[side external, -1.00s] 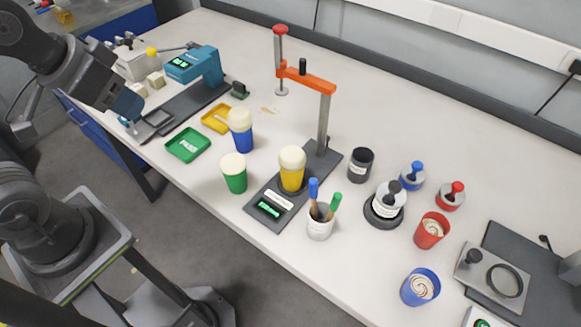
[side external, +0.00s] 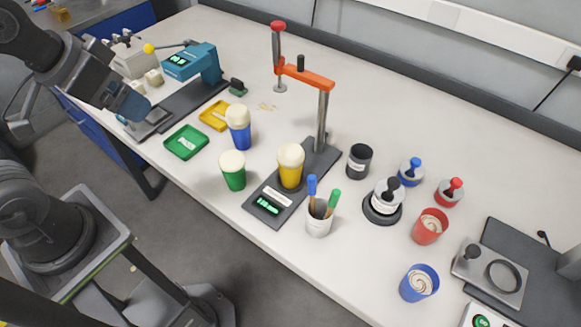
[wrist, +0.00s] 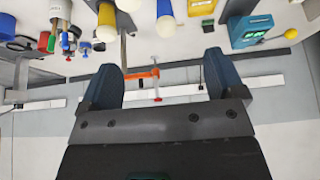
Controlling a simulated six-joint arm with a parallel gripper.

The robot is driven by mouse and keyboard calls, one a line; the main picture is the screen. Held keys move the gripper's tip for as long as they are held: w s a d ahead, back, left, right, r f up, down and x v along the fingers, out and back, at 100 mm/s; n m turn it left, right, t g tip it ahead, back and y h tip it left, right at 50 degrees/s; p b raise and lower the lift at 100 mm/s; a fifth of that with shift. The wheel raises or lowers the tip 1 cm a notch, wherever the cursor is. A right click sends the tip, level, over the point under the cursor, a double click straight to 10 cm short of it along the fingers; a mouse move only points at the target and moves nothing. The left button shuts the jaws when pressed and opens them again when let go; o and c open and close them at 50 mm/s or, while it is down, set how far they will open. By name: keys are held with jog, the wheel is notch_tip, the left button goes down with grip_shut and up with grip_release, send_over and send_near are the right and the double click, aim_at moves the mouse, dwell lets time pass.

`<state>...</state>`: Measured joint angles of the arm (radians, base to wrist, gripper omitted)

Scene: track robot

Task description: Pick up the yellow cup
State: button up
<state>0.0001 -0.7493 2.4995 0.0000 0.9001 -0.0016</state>
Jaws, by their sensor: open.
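The yellow cup (side external: 290,177) stands upright on the dark base plate of a stand with an orange arm, and a pale, foam-like mass domes above its rim. In the wrist view the scene is upside down and the yellow cup (wrist: 106,14) shows at the top, beyond my fingers. My gripper (wrist: 160,60) is open, with two blue fingers spread apart and nothing between them. In the side view my gripper (side external: 133,104) is at the upper left, well away from the yellow cup, its fingers hard to make out.
A green cup (side external: 233,177) and a blue cup (side external: 239,138) with similar pale tops stand left of the yellow one. A pen holder (side external: 318,223) stands close in front of it. The orange-armed post (side external: 322,125) rises behind it. Green (side external: 172,148) and yellow (side external: 207,123) trays lie farther left.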

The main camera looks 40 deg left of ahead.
jog(key=w+d+r+n+g, duration=0.2)
jog(key=w+d+n, duration=0.1)
jog(key=w, duration=0.3)
jog(key=n+g, duration=0.4)
jog(key=n, duration=0.7)
send_over(291, 149)
notch_tip(291, 149, down, 10)
notch_tip(291, 149, down, 13)
jog(key=shift+r, duration=0.15)
jog(key=c, duration=1.1)
jog(key=shift+r, duration=0.15)
